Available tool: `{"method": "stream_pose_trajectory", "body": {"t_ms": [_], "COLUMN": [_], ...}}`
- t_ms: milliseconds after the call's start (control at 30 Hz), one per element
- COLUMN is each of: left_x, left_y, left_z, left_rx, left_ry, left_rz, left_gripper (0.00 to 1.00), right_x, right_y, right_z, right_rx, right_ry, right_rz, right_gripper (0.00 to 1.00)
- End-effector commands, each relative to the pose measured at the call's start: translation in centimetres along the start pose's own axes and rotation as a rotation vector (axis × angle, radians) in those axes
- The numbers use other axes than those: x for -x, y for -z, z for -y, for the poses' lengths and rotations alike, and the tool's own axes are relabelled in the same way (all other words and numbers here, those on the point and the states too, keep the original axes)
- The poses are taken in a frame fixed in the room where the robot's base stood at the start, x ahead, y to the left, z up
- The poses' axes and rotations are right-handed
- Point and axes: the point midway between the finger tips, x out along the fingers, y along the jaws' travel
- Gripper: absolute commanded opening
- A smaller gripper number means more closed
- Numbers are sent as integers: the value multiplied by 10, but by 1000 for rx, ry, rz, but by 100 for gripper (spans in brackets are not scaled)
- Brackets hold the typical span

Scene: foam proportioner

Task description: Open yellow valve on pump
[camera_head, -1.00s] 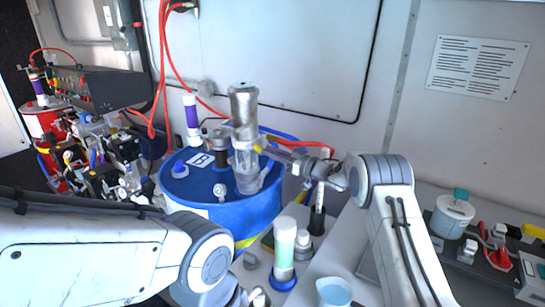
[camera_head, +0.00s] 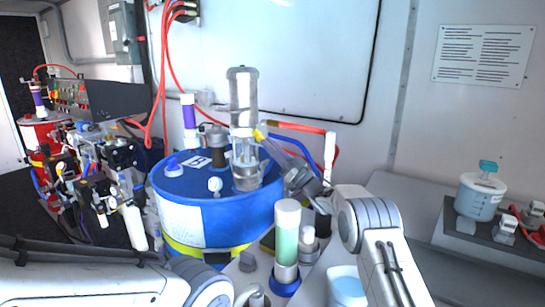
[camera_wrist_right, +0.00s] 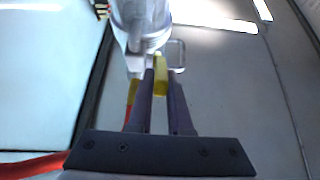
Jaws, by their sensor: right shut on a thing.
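The pump (camera_head: 244,100) is a clear and metallic upright cylinder standing on top of a blue drum (camera_head: 240,220). Its yellow valve handle (camera_head: 259,134) is on its right side, partly hidden by my gripper. My right gripper (camera_head: 266,138) reaches in from the right and is shut on the handle. In the right wrist view, the yellow handle (camera_wrist_right: 161,82) lies between the two dark fingers of my right gripper (camera_wrist_right: 160,88), just beside the pump's clear body (camera_wrist_right: 142,20). My left arm crosses the lower left of the head view, but its gripper is out of frame.
A red hose (camera_head: 300,128) runs close behind my right gripper. A pale green cylinder (camera_head: 286,235) stands in front of the drum. Black machinery (camera_head: 100,165) fills the left. A white jar (camera_head: 480,195) stands on the right bench. The wall behind is flat.

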Motion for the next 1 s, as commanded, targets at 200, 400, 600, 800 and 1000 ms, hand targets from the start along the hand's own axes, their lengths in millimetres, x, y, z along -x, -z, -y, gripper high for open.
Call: {"method": "stream_pose_trajectory", "body": {"t_ms": [200, 400, 600, 800, 1000], "left_x": [-7, -6, -6, -6, -8], "left_y": [0, 0, 0, 0, 0], "left_z": [0, 0, 0, 0, 1], "left_rx": [0, 0, 0, 0, 0], "left_ry": [0, 0, 0, 0, 0], "left_rz": [0, 0, 0, 0, 0], "left_gripper": [52, 52, 52, 52, 52], "right_x": [-2, -2, -2, 0, 5], "right_y": [-2, -1, -1, 0, -1], "right_z": [3, 3, 3, 1, 0], "right_rx": [-2, -2, -1, 0, 0], "right_ry": [8, 8, 8, 3, 1], "right_rz": [-20, -21, -21, -21, -20], "right_gripper": [0, 0, 44, 48, 48]}}
